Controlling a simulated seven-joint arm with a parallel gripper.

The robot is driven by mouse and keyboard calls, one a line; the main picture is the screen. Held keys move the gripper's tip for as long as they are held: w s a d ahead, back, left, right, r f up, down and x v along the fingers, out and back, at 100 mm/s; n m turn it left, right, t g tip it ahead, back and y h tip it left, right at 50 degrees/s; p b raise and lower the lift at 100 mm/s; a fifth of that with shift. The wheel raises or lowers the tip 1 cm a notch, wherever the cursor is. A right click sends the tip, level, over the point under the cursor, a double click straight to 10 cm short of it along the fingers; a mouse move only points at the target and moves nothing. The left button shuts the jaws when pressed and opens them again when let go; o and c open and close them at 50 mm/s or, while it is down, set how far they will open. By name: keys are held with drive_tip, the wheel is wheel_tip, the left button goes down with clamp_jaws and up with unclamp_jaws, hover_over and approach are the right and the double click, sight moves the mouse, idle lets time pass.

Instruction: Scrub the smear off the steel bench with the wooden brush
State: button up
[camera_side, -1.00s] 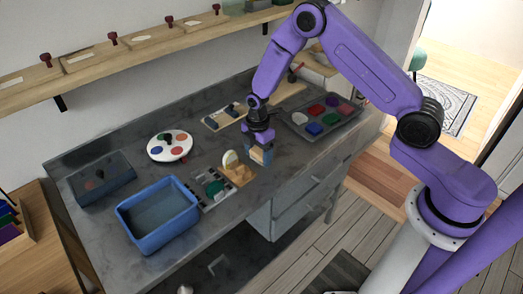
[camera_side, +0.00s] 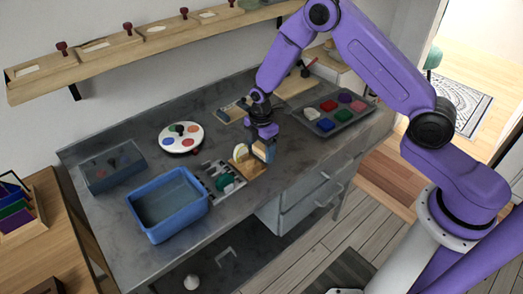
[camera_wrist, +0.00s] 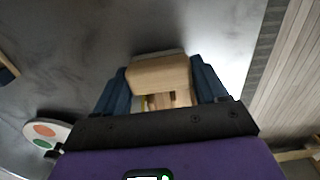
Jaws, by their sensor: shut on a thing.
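My gripper (camera_side: 266,146) is shut on the wooden brush, low over the front edge of the steel bench (camera_side: 120,212). In the wrist view the brush (camera_wrist: 158,75) is a pale wooden block between my two blue fingers, with a grey strip along its far edge. In the side view my fingers cover most of it. I cannot tell whether it touches the bench. The bench top is dark, mottled grey; I cannot pick the smear out from its mottling.
A wooden stand with a pale disc (camera_side: 241,153) is close left of my gripper. Left of it are a grey slotted rack (camera_side: 214,178) and a blue basin (camera_side: 166,205). A round paint palette (camera_side: 181,138) lies behind; a paint tray (camera_side: 336,112) lies right.

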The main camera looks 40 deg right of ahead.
drive_tip(key=shift+r, duration=2.45)
drive_tip(key=shift+r, duration=1.5)
